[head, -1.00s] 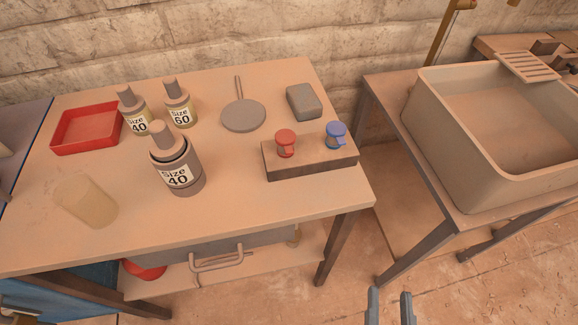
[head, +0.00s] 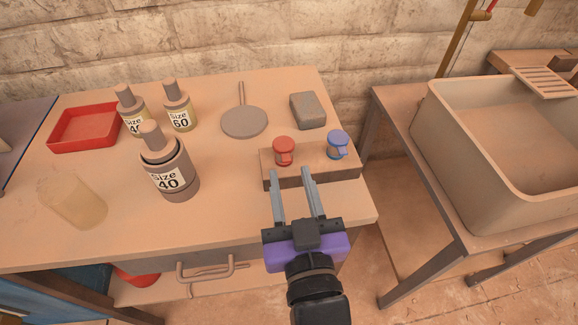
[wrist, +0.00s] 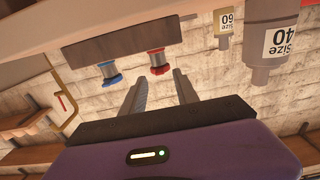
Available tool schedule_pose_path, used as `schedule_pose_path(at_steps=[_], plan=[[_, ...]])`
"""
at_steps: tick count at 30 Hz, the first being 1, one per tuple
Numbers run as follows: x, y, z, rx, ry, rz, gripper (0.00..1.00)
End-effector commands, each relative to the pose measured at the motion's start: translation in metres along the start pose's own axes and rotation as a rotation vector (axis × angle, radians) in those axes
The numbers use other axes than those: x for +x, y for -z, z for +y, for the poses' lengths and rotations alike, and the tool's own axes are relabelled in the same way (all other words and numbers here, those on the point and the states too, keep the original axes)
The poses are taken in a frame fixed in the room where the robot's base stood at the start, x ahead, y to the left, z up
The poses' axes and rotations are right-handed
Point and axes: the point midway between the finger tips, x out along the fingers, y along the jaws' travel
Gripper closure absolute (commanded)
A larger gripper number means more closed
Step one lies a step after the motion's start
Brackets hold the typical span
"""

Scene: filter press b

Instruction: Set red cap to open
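The red cap (head: 283,150) sits on the left part of a brown block (head: 312,172) near the table's right edge. A small tab on it points toward the front. A blue cap (head: 338,145) sits to its right on the same block. My gripper (head: 291,183) is open and empty, its two fingers pointing toward the block, in front of and close to the red cap. In the wrist view, which looks upside down, the red cap (wrist: 158,63) and the blue cap (wrist: 110,74) appear beyond the fingertips, apart from them.
A grey round paddle (head: 244,122) and a grey block (head: 308,110) lie behind. A beige basin (head: 450,150) stands right.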

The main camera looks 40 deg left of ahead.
Motion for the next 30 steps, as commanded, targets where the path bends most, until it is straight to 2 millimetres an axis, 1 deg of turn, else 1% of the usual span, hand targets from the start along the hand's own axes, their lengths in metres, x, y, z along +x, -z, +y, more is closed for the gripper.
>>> schedule_pose_path(at_steps=[1, 3, 7, 10, 17, 20, 21, 23, 30], plan=[[0.008, 0.001, 0.000, 0.000, 0.000, 0.001, 0.64], [0.016, 0.001, 0.000, 0.000, 0.000, 0.001, 0.64], [0.026, 0.000, 0.000, 0.000, 0.000, 0.000, 0.64], [0.029, 0.000, 0.000, 0.000, -0.001, 0.000, 0.64], [0.029, 0.000, 0.000, 0.000, -0.001, 0.000, 0.64], [0.029, 0.000, 0.000, 0.000, -0.001, 0.000, 0.81], [0.029, 0.000, 0.000, 0.000, -0.001, 0.000, 0.89], [0.029, 0.000, 0.000, 0.000, -0.001, 0.000, 1.00], [0.029, 0.000, 0.000, 0.000, -0.001, -0.002, 1.00]])
